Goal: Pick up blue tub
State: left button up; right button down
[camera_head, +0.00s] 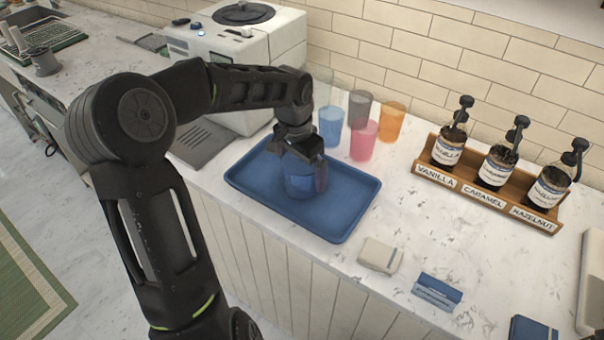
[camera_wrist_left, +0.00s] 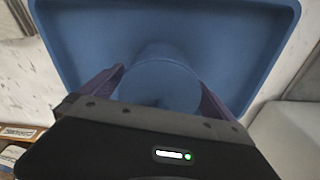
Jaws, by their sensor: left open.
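The blue tub (camera_head: 299,187) stands upright on the blue tray (camera_head: 340,222) in the head view, partly hidden by my left gripper (camera_head: 306,172). In the left wrist view the tub (camera_wrist_left: 160,84) shows as a round blue shape between the two fingers of the gripper (camera_wrist_left: 160,95), with the tray (camera_wrist_left: 262,25) beneath it. The left gripper is open and reaches down over the tub, one finger on each side. I cannot tell whether the fingers touch it. My right gripper is in neither view.
Behind the tray stand translucent cups, including a blue one (camera_head: 331,126), a pink one (camera_head: 364,141) and an orange one (camera_head: 391,121). A white machine (camera_head: 285,40) is at the back left. A wooden syrup rack (camera_head: 465,190) is at right. A cloth (camera_head: 380,256) lies in front.

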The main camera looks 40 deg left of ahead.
pick_arm(q)
jog(key=shift+w+f, duration=0.15)
jog(key=shift+f, duration=0.8)
jog(key=shift+r, duration=0.1)
jog(key=c, duration=1.7)
jog(key=shift+c, duration=0.2)
notch_tip(320, 180, up, 10)
jog(key=shift+b, duration=0.6)
